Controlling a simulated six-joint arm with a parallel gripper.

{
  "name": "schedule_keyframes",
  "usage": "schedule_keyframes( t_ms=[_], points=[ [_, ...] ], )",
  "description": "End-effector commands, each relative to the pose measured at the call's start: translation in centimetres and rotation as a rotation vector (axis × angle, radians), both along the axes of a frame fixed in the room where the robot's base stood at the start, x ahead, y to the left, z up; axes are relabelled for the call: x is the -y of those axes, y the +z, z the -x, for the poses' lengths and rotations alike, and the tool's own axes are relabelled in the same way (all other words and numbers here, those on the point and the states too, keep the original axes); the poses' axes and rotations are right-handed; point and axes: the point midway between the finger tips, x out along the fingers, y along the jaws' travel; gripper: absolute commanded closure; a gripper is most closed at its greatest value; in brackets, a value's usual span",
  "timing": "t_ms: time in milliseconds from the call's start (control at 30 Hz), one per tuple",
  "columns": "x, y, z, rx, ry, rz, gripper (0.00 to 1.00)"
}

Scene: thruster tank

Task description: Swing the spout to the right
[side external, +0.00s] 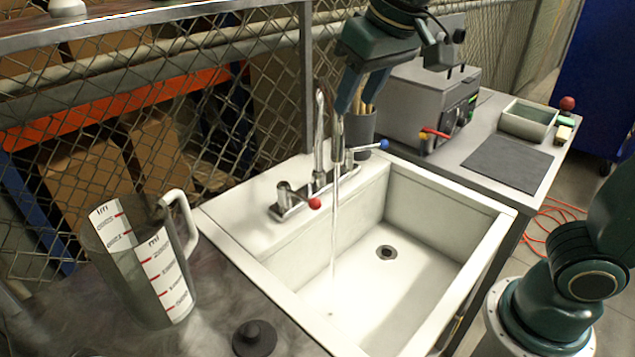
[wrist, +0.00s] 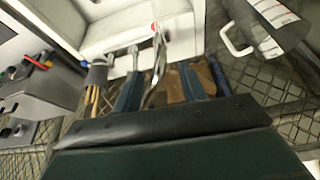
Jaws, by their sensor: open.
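The chrome spout (side external: 320,125) rises from the faucet base at the back of the white sink (side external: 280,268). It arches over, and a thin water stream (side external: 334,225) falls from it into the basin near the left wall. My gripper (side external: 353,106) is open and points down at the upper spout from above. In the wrist view the spout (wrist: 156,72) shows between the two blue fingers of my gripper (wrist: 160,74). I cannot tell whether either finger touches it. The faucet has a red-tipped handle (side external: 314,203) on the left and a blue-tipped handle (side external: 384,144) on the right.
A clear measuring jug (side external: 125,265) and a black plug (side external: 254,338) stand left of the sink. A dark cup of brushes (side external: 361,130) stands behind the faucet's right side. A grey machine (side external: 415,105) stands further right. A wire fence runs behind. The basin is empty around its drain (side external: 386,252).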

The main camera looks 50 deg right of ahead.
Motion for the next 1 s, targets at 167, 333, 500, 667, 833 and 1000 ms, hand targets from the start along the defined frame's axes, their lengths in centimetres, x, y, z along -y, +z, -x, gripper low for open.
schedule_keyframes(
  t_ms=[167, 333, 500, 667, 833, 1000],
  points=[
    [0.1, -2.7, -1.0, -0.004, -0.002, 0.001, 0.59],
    [0.1, -5.1, -2.0, -0.004, -0.001, 0.000, 0.59],
    [0.2, -7.3, -2.9, -0.004, 0.000, 0.001, 0.59],
    [0.2, -8.6, -3.5, -0.002, 0.001, 0.000, 0.59],
    [0.2, -9.2, -3.8, -0.002, 0.000, 0.000, 0.59],
    [0.2, -9.3, -3.8, -0.001, 0.000, -0.001, 0.59]
  ],
)
